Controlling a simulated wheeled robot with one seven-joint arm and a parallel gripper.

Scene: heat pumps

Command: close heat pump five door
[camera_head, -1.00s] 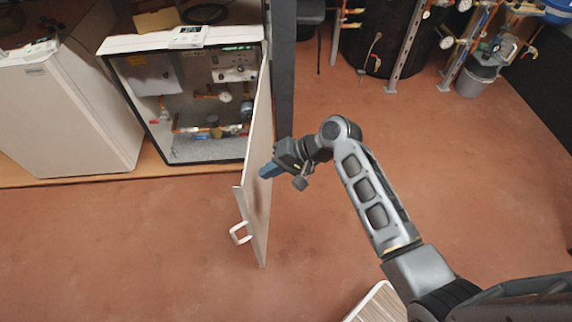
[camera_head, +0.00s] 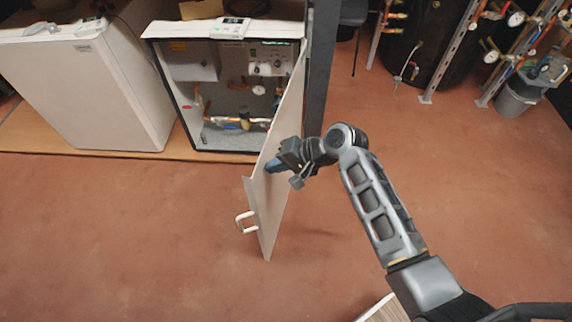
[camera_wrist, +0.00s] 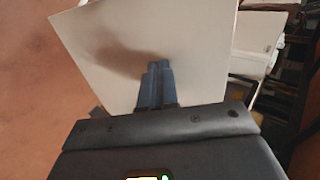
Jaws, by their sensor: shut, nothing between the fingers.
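The heat pump (camera_head: 227,36) with its open front stands at the back, showing pipes, a gauge and a control panel inside. Its white door (camera_head: 272,200) is hinged on the right edge and stands wide open toward me, with a white handle (camera_head: 246,222) on its left side. My gripper (camera_head: 272,166) is shut and empty, at the right-hand face of the door. In the wrist view the shut fingers (camera_wrist: 156,84) point at the pale door panel (camera_wrist: 190,40) and cast a shadow on it. I cannot tell whether they touch it.
A closed white unit (camera_head: 95,90) stands left of the open one. A dark post (camera_head: 318,75) rises right of the hinge. Pipes, a black tank and a grey bucket (camera_head: 516,97) are at the back right. The reddish floor (camera_head: 120,240) in front is clear.

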